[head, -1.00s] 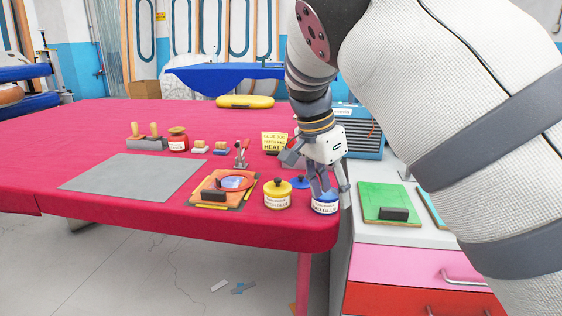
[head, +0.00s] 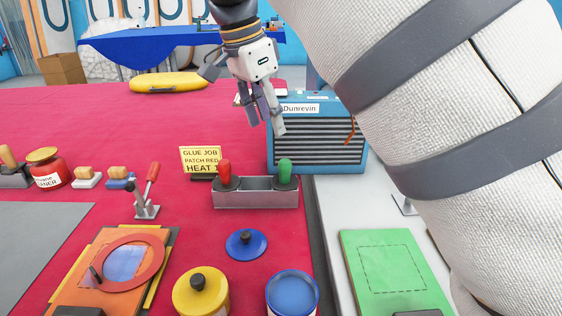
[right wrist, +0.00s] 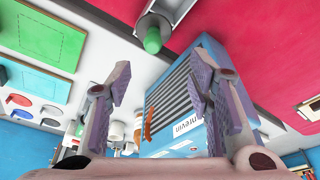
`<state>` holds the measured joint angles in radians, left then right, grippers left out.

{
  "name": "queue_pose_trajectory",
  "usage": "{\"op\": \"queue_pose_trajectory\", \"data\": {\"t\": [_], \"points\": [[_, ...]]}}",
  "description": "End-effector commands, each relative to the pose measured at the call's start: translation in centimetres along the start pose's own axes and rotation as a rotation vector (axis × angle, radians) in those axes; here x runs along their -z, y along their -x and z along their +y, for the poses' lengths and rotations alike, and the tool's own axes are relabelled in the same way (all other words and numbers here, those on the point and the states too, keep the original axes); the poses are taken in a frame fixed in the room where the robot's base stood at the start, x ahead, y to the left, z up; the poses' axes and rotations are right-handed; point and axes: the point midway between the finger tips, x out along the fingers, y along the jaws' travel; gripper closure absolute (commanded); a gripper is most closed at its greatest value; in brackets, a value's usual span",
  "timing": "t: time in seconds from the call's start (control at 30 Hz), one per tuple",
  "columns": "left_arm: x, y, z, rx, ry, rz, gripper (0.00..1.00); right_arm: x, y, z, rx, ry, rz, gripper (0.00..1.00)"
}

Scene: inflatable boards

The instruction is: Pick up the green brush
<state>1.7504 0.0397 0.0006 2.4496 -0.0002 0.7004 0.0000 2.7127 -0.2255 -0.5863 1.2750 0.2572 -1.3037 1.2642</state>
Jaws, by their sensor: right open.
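The green brush (head: 285,172) stands upright, handle up, in the right part of a grey two-part holder (head: 255,199). Its bristles are hidden inside the holder. A red-handled brush (head: 225,173) stands in the left part. My right gripper (head: 265,120) is open and empty, above and beyond the holder, in front of the blue heater. In the right wrist view, the green handle (right wrist: 153,40) shows ahead, between and past the open fingers (right wrist: 159,85), apart from them. My left gripper is not in view.
The blue heater (head: 318,148) stands right behind the holder. A yellow sign (head: 200,159) is to its left. A blue lid (head: 246,245), a yellow-lidded pot (head: 200,292) and a blue pot (head: 292,292) stand in front. A green board (head: 392,270) lies on the white cabinet.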

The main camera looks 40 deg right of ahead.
Motion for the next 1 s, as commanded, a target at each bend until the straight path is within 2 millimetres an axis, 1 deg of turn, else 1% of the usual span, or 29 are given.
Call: {"op": "queue_pose_trajectory", "data": {"t": [0.07,0.3,0.47,0.6,0.7,0.8,0.97,1.0], "points": [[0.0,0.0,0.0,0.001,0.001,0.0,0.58,0.0,-0.3,0.1,-0.001,-0.001,-0.001,0.53],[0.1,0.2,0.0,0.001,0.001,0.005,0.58,0.0,-5.3,0.1,-0.003,0.0,-0.001,0.53],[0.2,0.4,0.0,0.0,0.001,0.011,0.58,0.0,-7.3,0.3,-0.001,0.0,-0.001,0.53],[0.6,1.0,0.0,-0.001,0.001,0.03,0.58,0.1,-9.9,0.9,0.002,-0.002,-0.002,0.53],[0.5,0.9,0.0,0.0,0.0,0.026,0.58,0.1,-11.5,0.8,0.0,-0.001,-0.001,0.53],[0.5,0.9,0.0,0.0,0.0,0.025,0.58,0.1,-12.0,0.8,0.002,-0.001,0.0,0.53],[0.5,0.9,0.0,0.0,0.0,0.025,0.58,0.0,-12.0,0.8,0.002,-0.001,0.0,0.53],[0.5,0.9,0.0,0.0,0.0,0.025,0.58,0.0,-12.0,0.8,0.002,-0.001,0.0,0.62]]}}
